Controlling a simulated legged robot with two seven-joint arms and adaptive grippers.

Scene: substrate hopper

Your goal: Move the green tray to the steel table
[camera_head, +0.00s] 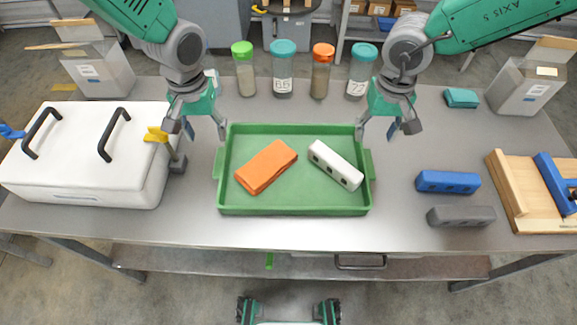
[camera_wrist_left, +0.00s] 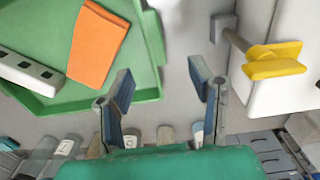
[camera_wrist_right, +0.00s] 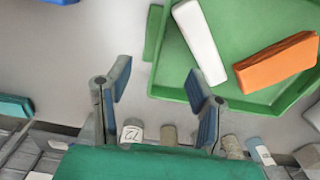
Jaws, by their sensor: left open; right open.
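The green tray (camera_head: 295,207) lies on the steel table (camera_head: 400,222), with an orange block (camera_head: 266,166) and a white block with holes (camera_head: 335,165) in it. My left gripper (camera_head: 202,134) is open and empty above the table at the tray's far left corner. My right gripper (camera_head: 377,136) is open and empty at its far right corner. Neither gripper visibly touches the tray. In the left wrist view the open fingers (camera_wrist_left: 160,88) stand beside the tray (camera_wrist_left: 140,75). In the right wrist view the open fingers (camera_wrist_right: 160,90) are near the tray's corner (camera_wrist_right: 175,75).
A white box (camera_head: 80,165) with black handles and a yellow latch stands left of the tray. Several lidded jars (camera_head: 282,75) stand behind it. Blue (camera_head: 447,182) and grey (camera_head: 461,216) blocks and a wooden fixture (camera_head: 520,195) lie to the right. Bare table lies in front.

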